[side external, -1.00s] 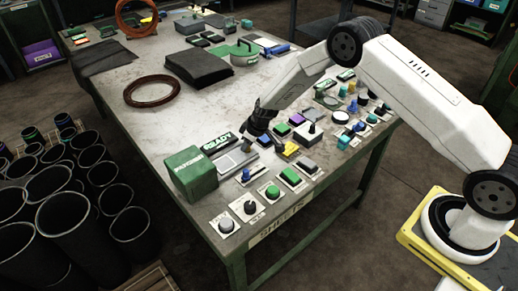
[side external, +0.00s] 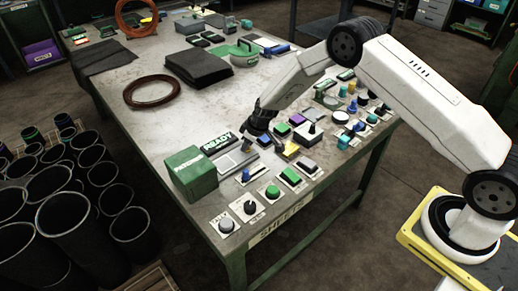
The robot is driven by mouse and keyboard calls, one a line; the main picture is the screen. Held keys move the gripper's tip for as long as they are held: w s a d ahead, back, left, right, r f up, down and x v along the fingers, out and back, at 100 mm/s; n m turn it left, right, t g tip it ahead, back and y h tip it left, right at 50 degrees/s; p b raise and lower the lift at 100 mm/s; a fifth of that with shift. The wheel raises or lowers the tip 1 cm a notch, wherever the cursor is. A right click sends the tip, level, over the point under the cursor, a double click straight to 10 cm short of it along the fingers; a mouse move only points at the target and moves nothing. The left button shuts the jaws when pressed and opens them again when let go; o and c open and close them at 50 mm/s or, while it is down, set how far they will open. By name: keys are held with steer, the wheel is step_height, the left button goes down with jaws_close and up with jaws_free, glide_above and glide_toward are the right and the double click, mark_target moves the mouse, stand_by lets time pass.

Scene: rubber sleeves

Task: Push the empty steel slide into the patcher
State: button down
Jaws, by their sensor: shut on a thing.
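The patcher is a green box (side external: 194,172) near the front left of the bench. The steel slide (side external: 236,160) is a flat grey plate at the patcher's right side, reaching out from it toward my gripper. I see nothing lying on the slide, though it is small in the view. My gripper (side external: 257,138) points down at the slide's outer right end and is shut on it. The fingertips are dark and small, so the exact grip is hard to make out.
A green READY sign (side external: 216,143) stands behind the slide. Several buttons and knobs, including a green button (side external: 272,191), crowd the bench's front and right side. A brown ring (side external: 150,93) and a black sheet stack (side external: 199,67) lie farther back. The bench between them is clear.

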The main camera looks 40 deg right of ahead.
mark_target(218, 164)
steer(key=a, duration=1)
steer(key=shift+a, duration=0.3)
steer(key=shift+c, duration=2.4)
jaws_free()
steer(key=shift+a, duration=0.1)
steer(key=shift+d+r, duration=0.1)
steer(key=shift+d, duration=0.1)
